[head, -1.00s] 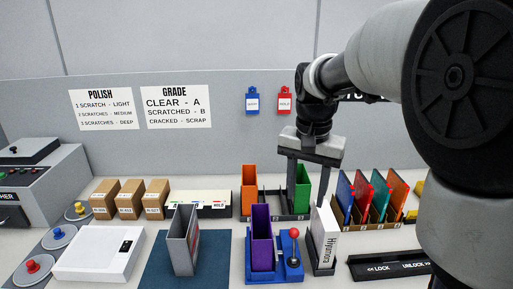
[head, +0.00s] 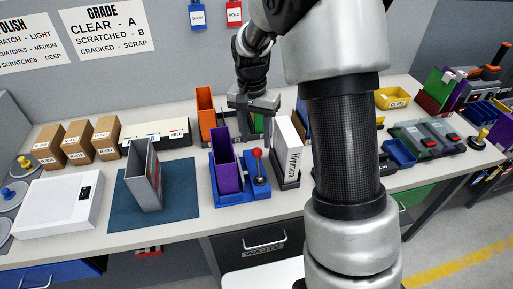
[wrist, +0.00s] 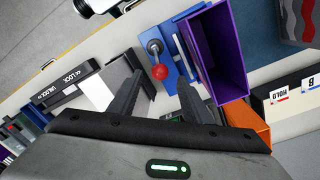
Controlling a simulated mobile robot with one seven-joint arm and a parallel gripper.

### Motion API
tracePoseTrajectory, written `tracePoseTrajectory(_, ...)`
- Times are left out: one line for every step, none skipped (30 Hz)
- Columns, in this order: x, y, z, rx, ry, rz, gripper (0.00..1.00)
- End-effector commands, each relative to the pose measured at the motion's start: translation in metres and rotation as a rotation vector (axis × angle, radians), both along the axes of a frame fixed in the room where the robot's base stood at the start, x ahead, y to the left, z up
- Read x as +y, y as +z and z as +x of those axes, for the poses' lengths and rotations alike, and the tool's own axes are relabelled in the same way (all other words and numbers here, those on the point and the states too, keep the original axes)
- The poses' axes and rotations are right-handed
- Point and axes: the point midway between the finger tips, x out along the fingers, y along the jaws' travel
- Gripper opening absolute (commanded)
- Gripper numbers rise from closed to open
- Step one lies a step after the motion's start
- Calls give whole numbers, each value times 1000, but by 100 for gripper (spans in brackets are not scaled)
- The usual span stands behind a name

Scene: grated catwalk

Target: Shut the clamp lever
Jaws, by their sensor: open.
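The clamp is a blue fixture (head: 233,192) on the bench, with a purple case (head: 224,172) standing in it. Its lever ends in a red ball (head: 257,152) and stands roughly upright at the right of the purple case. In the wrist view the red ball (wrist: 160,72) shows ahead of my gripper (wrist: 160,87), between the lines of the two fingers and apart from them. In the head view my gripper (head: 253,125) is open and empty, pointing down behind the lever. My arm covers part of the bench to its right.
A white box (head: 289,147) in a dark holder stands close right of the lever. An orange case (head: 205,105) and a green case stand behind the clamp. A grey case (head: 142,175) stands on a blue mat (head: 180,192) to the left.

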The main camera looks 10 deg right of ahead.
Motion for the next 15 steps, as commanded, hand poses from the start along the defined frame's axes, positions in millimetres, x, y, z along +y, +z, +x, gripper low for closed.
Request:
tracePoseTrajectory(-1, -11, -1, 4, 0, 0, 44)
tracePoseTrajectory(-1, -17, -1, 4, 0, 0, 44)
tracePoseTrajectory(-1, -23, -2, 4, 0, 0, 44)
tracePoseTrajectory(-1, -28, -2, 4, 0, 0, 44)
tracePoseTrajectory(-1, -32, -1, 2, 0, 0, 44)
tracePoseTrajectory(-2, -37, -1, 2, 0, 0, 44)
tracePoseTrajectory(-2, -40, -1, 2, 0, 0, 44)
tracePoseTrajectory(-2, -43, -1, 1, 0, 0, 44)
tracePoseTrajectory(-2, -45, -1, 0, 0, 0, 44)
tracePoseTrajectory(-2, -47, -1, 0, 0, 0, 44)
tracePoseTrajectory(-2, -48, -1, 0, 0, 0, 44)
tracePoseTrajectory(-2, -50, -1, 0, 0, 0, 44)
tracePoseTrajectory(-2, -51, -1, -1, 0, 0, 44)
tracePoseTrajectory(-2, -51, -1, -1, 0, 0, 44)
tracePoseTrajectory(-2, -51, -1, -1, 0, 0, 44)
